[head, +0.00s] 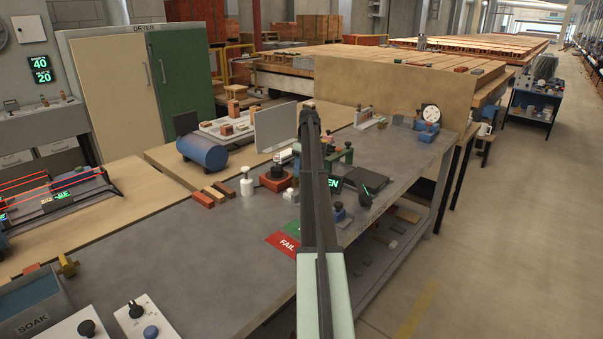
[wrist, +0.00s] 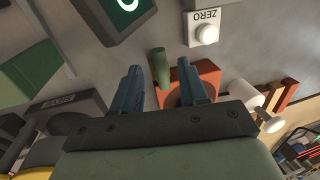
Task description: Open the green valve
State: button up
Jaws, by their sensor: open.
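In the wrist view, a short green cylinder (wrist: 161,67), which looks like the valve's handle, shows in the gap between my fingertips. Beside it and partly behind my right-hand finger is an orange-red block (wrist: 207,73) with a dark rounded middle. My gripper (wrist: 160,73) is open, its two blue-grey fingers on either side of the green cylinder in the picture. I cannot tell whether they touch it or how far below them it lies.
A box marked ZERO (wrist: 204,27) with a white knob is close by in the wrist view. In the head view, a white bottle-like piece (head: 246,184), a blue cylinder (head: 203,151) and a red FAIL card (head: 282,243) surround the spot.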

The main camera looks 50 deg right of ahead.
notch_tip(320, 180, up, 12)
jog(key=d, duration=0.2)
jog(key=shift+d, duration=0.2)
jog(key=shift+f, duration=0.1)
dwell(0.4)
